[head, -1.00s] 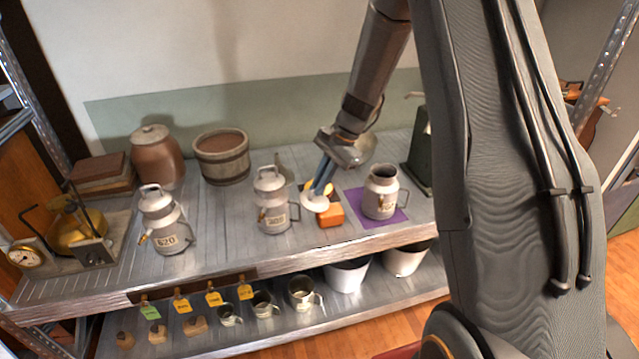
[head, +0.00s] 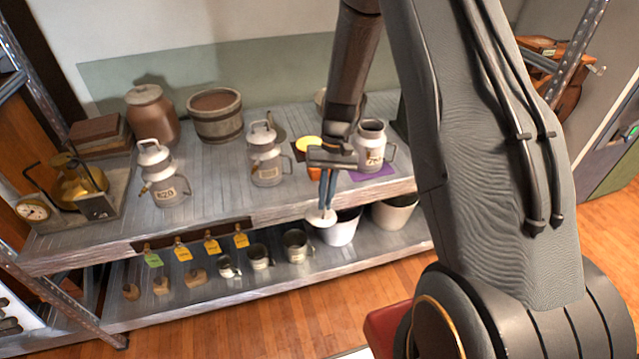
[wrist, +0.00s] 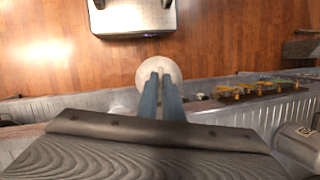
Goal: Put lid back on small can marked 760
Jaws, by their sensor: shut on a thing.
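My gripper (head: 327,196) is shut on a pale round lid (head: 320,220), in front of the upper shelf's front edge. In the wrist view the lid (wrist: 158,72) sits at the tips of the blue fingers (wrist: 159,95), over the floor. An open-topped grey can (head: 371,142) stands on a purple mat (head: 374,172), behind and right of my gripper; its label is too small to read. Two lidded cans stand to the left, one in the middle (head: 266,160) and one further left (head: 160,178) marked about 620 or 820.
An orange block and yellow disc (head: 308,144) lie behind my gripper, partly hidden by it. White buckets (head: 340,230) and small metal cups (head: 295,245) stand on the lower shelf. A wooden tub (head: 216,117) stands at the back. A brass scale (head: 80,180) is at left.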

